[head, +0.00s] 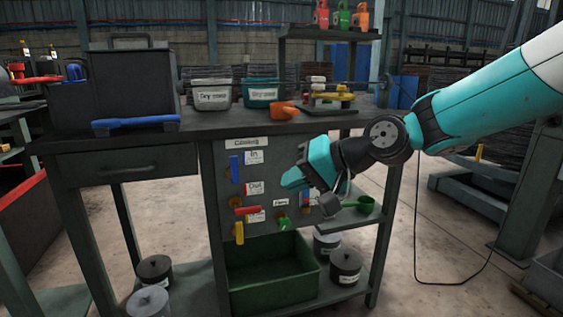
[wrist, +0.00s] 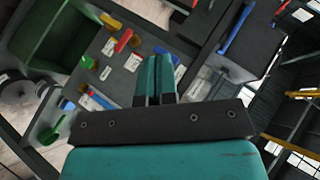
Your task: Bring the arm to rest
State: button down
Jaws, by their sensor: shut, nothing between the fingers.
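My arm reaches in from the right in the head view, teal and white with dark joints. My gripper (head: 287,180) hangs in front of the bench's upright panel (head: 221,160), at about the height of the labels. In the wrist view the two teal fingers of my gripper (wrist: 156,75) lie side by side, shut, with nothing seen between them. In the head view my gripper and wrist hide part of the panel and the small shelf behind it. I cannot tell how far the fingertips are from the panel.
The panel carries blue, red and yellow handles, one of them a blue handle (head: 235,169). A green bin (head: 270,290) and dark canisters (head: 345,263) stand on the lower shelf. A green scoop (head: 364,204) lies on a side shelf. The floor at right is mostly open.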

jog(key=s+d+f+n+g+h, duration=0.15)
jog(key=s+d, duration=0.25)
jog(key=s, duration=0.5)
jog(key=s+d+f+n+g+h+p, duration=0.1)
jog(key=s+d+n+h, duration=0.3)
jog(key=s, duration=0.6)
jog(key=s+d+f+n+g+h, duration=0.1)
jog(key=s+d+g+h, duration=0.1)
jog(key=s+d, duration=0.5)
notch_tip(320, 180, up, 24)
jog(key=s+a+p, duration=0.1)
jog(key=a+p, duration=0.1)
jog(key=p, duration=2.2)
jog(key=shift+s+a+r+y, duration=0.15)
jog(key=shift+y, duration=0.2)
jog(key=shift+a, duration=0.1)
